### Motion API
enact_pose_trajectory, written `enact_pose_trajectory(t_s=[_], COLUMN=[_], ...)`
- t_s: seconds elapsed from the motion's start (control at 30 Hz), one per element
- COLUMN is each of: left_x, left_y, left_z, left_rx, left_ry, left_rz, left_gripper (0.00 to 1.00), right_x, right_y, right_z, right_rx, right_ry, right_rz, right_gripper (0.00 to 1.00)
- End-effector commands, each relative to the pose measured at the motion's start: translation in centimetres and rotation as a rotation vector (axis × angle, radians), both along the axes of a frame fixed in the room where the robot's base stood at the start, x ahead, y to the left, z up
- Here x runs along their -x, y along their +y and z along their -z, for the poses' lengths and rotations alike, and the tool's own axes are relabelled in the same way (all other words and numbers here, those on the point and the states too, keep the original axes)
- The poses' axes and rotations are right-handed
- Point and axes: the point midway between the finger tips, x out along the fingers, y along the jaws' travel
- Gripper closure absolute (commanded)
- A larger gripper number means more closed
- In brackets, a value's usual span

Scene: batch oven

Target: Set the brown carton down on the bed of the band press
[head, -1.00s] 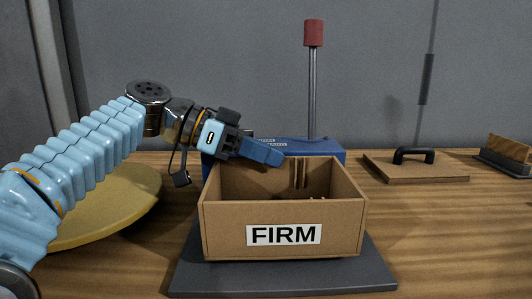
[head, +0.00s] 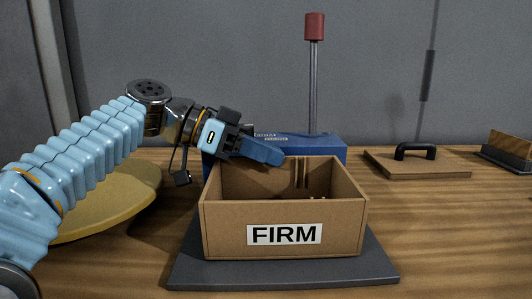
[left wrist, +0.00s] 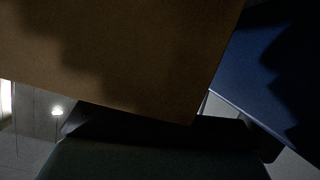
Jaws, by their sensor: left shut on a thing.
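The brown open-topped carton (head: 220,236), with a white FIRM label, is upright over the dark grey bed (head: 200,268) of the band press (head: 315,145). Its underside is at or very close to the bed; I cannot tell if they touch. My left gripper (head: 270,155) is shut on the carton's rim at the back left. In the left wrist view the carton's wall (left wrist: 110,50) fills the upper left, with blue, likely the press, at right (left wrist: 270,75). My right gripper is not in view.
A red-topped post (head: 314,70) rises behind the carton. A yellow round plate (head: 105,215) lies under my left arm. A wooden board with a black handle (head: 416,168) lies at the right, near a grey holder (head: 505,160) with a wooden block. The right front table is clear.

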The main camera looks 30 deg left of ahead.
Motion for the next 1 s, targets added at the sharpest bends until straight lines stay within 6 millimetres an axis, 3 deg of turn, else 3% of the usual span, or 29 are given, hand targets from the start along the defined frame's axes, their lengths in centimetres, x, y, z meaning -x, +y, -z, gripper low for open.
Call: enact_pose_trajectory(t_s=[0.2, 0.23, 0.43, 0.77, 1.0], left_x=[0.0, 0.0, 0.0, 0.0, 2.0], left_y=[0.0, 0.0, 0.0, 0.1, 3.7], left_z=[0.4, 0.3, 0.3, 0.2, -1.9], left_rx=[0.001, 0.001, 0.001, 0.0, -0.001], left_ry=[-0.001, -0.001, -0.001, 0.0, -0.001], left_rz=[0.0, 0.0, 0.0, 0.0, -0.004], left_gripper=[1.0, 0.88, 0.6, 0.6, 0.6], right_x=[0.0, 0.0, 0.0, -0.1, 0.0], right_y=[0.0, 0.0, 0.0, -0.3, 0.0], right_z=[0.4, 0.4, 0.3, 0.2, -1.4], right_rx=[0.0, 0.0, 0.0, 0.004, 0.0], right_ry=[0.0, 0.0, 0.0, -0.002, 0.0], right_rz=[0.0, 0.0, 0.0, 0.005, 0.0], right_gripper=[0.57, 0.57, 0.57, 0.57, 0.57])
